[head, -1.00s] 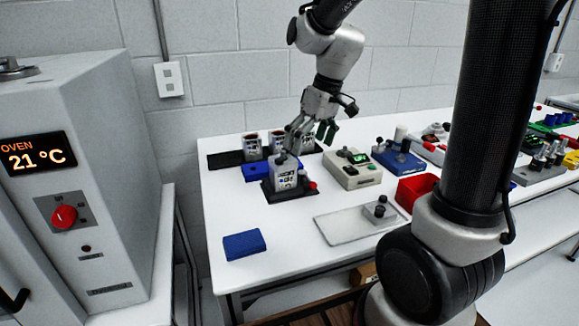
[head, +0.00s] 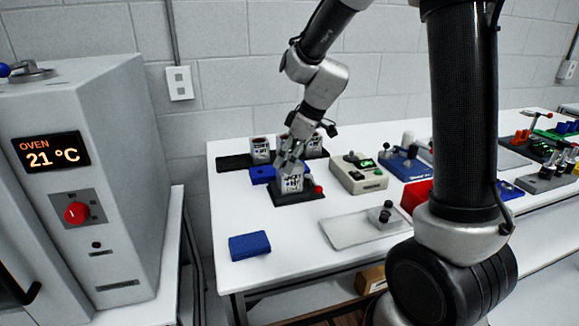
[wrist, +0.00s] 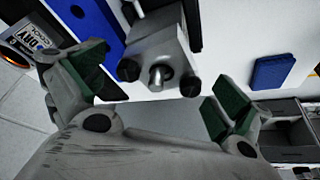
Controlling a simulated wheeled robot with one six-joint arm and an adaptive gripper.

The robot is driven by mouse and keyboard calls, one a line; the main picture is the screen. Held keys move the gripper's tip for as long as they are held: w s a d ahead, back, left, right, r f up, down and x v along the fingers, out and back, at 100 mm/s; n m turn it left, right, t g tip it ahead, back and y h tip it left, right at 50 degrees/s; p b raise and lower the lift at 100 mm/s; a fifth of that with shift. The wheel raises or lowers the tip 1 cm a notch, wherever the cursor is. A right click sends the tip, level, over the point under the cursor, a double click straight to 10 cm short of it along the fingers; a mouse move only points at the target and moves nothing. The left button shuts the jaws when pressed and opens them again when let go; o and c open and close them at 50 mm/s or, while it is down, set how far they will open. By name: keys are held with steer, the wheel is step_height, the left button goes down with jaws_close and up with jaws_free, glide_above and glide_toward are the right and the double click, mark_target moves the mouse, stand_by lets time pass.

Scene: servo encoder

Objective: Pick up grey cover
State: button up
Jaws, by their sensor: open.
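A grey block-shaped unit with a printed label (head: 291,184) stands in a black fixture (head: 297,197) on the white table. In the wrist view a grey housing (wrist: 157,45) with a short metal shaft and dark corner pieces lies between my fingers. I cannot tell whether the grey cover is a separate part of this unit. My gripper (head: 292,155) is just above the unit. In the wrist view my gripper (wrist: 158,85) is open, with a green-padded finger on each side and a gap around the housing. Nothing is held.
A blue block (head: 249,245) lies near the table's front left. A blue part (head: 262,175) sits behind the fixture, near grey units (head: 261,150). A tester with a green display (head: 358,173) and a pale plate (head: 345,232) are on the right. The oven (head: 85,200) stands left.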

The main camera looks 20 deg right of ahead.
steer(key=shift+f, duration=0.15)
steer(key=shift+c, duration=0.2)
steer(key=c, duration=1.1)
